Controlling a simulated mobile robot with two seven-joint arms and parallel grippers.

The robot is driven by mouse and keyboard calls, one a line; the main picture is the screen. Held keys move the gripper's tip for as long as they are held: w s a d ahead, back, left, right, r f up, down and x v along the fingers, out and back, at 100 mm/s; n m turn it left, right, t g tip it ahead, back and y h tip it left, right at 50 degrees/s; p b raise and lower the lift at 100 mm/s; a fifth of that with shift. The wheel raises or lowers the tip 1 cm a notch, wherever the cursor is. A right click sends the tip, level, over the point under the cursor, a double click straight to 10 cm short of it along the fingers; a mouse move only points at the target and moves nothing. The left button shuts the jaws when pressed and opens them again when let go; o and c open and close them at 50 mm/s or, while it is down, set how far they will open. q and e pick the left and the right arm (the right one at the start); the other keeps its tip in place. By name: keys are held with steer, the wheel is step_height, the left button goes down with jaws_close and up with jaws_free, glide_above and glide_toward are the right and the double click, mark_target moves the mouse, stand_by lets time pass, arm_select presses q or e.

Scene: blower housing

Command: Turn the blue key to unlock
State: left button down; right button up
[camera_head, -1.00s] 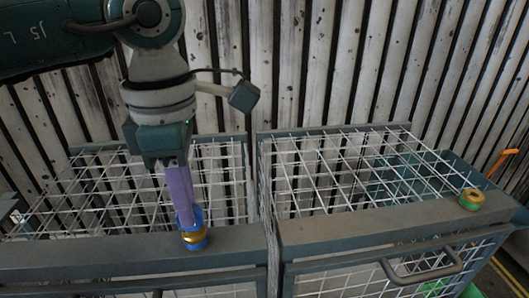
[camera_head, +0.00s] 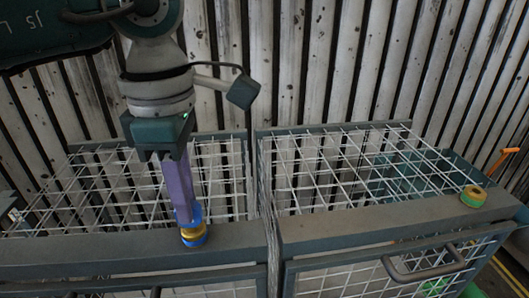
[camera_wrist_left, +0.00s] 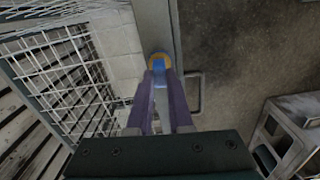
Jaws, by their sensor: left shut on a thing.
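The blue key (camera_head: 197,214) stands upright in a lock with a yellow ring (camera_head: 193,232), on the front top beam of the left wire cage. My left gripper (camera_head: 186,217) has long purple fingers pointing down and is shut on the blue key. In the left wrist view the blue key (camera_wrist_left: 159,76) sits between the fingertips, with the yellow ring (camera_wrist_left: 160,57) just beyond. The fingers hide part of the key. My right gripper does not show.
A green and yellow lock (camera_head: 472,196) sits on the right cage's top beam (camera_head: 385,220). A handle (camera_head: 425,268) is on that cage's front. A slatted wall (camera_head: 330,70) stands behind. An orange bar (camera_head: 502,162) is at the right.

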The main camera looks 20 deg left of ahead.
arm_select(q)
steer(key=m+b, duration=0.2)
steer(key=m, duration=0.1)
steer(key=shift+f, duration=0.15)
steer(key=shift+m, duration=0.4)
steer(key=shift+b, duration=0.3)
steer(key=shift+m+b, duration=0.75)
steer(key=shift+m, duration=0.05)
steer(key=shift+w+m+b, duration=0.1)
steer(key=shift+m+b, duration=0.8)
steer(key=shift+m, duration=0.7)
